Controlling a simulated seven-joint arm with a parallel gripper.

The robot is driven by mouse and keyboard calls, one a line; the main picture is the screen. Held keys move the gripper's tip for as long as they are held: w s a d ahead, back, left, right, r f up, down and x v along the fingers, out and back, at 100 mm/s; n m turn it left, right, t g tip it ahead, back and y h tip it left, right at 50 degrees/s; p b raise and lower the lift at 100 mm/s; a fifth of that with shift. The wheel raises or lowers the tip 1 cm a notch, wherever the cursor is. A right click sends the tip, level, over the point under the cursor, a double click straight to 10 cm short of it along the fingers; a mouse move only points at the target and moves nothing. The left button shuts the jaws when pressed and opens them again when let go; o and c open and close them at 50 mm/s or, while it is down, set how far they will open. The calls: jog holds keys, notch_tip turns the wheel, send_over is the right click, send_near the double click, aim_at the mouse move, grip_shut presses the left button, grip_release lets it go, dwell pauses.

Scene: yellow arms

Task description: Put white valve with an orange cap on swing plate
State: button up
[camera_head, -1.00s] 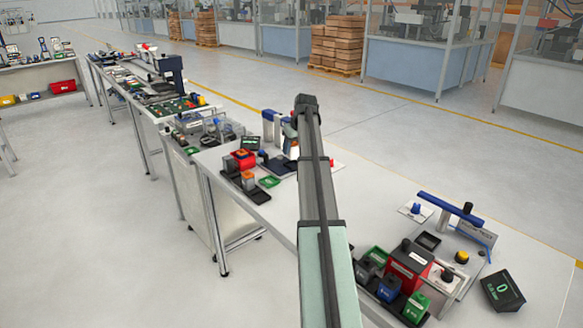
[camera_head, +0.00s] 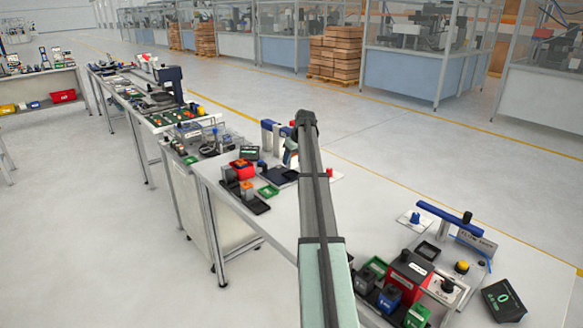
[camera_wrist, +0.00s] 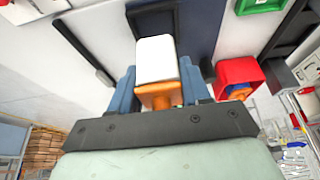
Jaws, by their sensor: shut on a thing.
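In the wrist view, my gripper (camera_wrist: 158,82) is shut on the white valve with an orange cap (camera_wrist: 155,56). Its blue fingers stand on both sides of the white body, and the orange cap (camera_wrist: 157,95) faces the camera. A dark navy plate (camera_wrist: 202,25), which looks like the swing plate, lies beyond the valve; I cannot tell whether they touch. In the head view, a dark plate (camera_head: 280,175) lies on the bench just left of my arm.
In the head view, a black tray of blocks (camera_head: 255,205) is left of my arm, and a blue-barred fixture (camera_head: 445,213) is right. Bare bench lies between.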

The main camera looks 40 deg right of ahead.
aim_at(292, 166)
jog(key=shift+f, duration=1.95)
jog(key=shift+f, duration=0.1)
jog(key=o, duration=1.1)
jog(key=v, duration=1.2)
